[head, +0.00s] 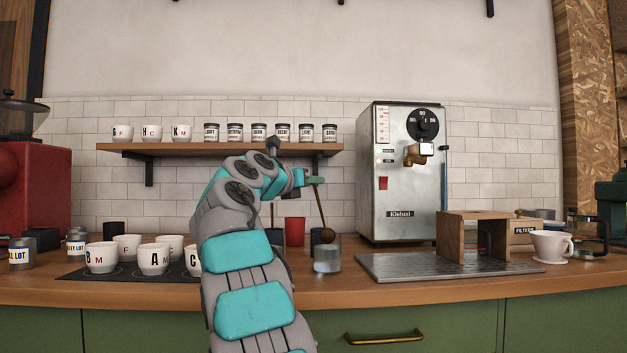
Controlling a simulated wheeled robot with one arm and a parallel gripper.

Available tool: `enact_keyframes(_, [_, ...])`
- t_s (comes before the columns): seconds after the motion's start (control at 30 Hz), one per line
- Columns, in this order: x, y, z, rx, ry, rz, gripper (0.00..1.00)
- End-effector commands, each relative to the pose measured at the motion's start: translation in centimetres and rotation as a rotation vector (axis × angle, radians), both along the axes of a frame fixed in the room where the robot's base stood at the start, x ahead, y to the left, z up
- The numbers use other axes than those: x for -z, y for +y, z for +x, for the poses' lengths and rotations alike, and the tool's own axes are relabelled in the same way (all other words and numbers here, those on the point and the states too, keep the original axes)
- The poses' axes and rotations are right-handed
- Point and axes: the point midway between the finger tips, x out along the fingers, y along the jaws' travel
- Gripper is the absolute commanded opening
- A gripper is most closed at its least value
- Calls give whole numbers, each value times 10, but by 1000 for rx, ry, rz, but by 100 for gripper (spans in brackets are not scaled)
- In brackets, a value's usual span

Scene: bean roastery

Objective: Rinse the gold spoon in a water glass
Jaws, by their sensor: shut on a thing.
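The gold spoon (321,210) hangs nearly upright, bowl down, from my gripper (314,182), which is shut on its upper end. The spoon's dark gold bowl is at the bottom, and in the picture it sits just above the rim of a clear water glass (327,262). The glass stands on the wooden counter. The bowl looks clear of the water, but I cannot tell whether it is directly over the glass or a little behind it. My arm covers part of the counter left of the glass.
A red cup (294,232) and a dark cup stand behind the glass. White lettered cups (154,260) sit on a dark mat at left. A metal drip tray (400,268) and a steel machine (402,185) are at right. A shelf (200,149) of jars hangs behind.

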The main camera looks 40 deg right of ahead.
Motion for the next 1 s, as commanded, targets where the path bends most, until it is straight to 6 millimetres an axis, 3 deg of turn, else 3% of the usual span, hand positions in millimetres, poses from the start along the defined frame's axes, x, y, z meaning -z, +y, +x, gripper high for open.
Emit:
enact_keyframes(0.2, [20,-1,0,2,6,2,0])
enact_keyframes(0.5, [35,0,-1,2,3,1,0])
enact_keyframes(1.0, [40,-1,0,1,2,1,0])
